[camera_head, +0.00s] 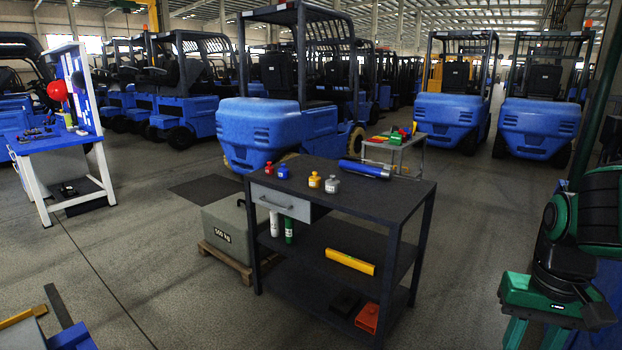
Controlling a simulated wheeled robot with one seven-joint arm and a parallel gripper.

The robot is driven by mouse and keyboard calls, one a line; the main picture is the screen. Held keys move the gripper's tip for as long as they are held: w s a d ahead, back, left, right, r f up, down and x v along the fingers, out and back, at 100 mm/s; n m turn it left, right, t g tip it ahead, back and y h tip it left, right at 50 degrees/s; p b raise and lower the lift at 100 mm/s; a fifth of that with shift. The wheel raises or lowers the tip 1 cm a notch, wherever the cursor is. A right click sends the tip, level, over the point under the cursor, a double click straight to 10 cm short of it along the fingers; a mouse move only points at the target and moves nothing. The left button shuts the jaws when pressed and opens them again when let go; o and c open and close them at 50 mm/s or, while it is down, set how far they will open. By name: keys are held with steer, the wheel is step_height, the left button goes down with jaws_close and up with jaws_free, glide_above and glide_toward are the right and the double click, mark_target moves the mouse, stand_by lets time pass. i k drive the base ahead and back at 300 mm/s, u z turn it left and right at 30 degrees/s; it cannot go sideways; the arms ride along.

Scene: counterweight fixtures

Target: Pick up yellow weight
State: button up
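The yellow weight (314,180) is a small knobbed weight standing upright on the dark top of the workbench (390,203). A grey weight (332,184) stands close on its right. A blue weight (283,172) and a red weight (269,168) stand to its left. My gripper (535,338) is at the lower right, green, pointing down, well to the right of the bench and away from the weights. Its two fingers are apart with nothing seen between them. The fingertips run out of the bottom of the picture.
A blue cylinder (365,169) lies at the bench's back edge. A yellow bar (350,262) lies on the middle shelf and an orange item (368,318) below. A grey 500 KG block (226,232) sits left of the bench. Forklifts stand behind.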

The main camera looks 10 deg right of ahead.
mark_target(314, 181)
steer(key=i, duration=2.4)
steer(key=z, duration=1.4)
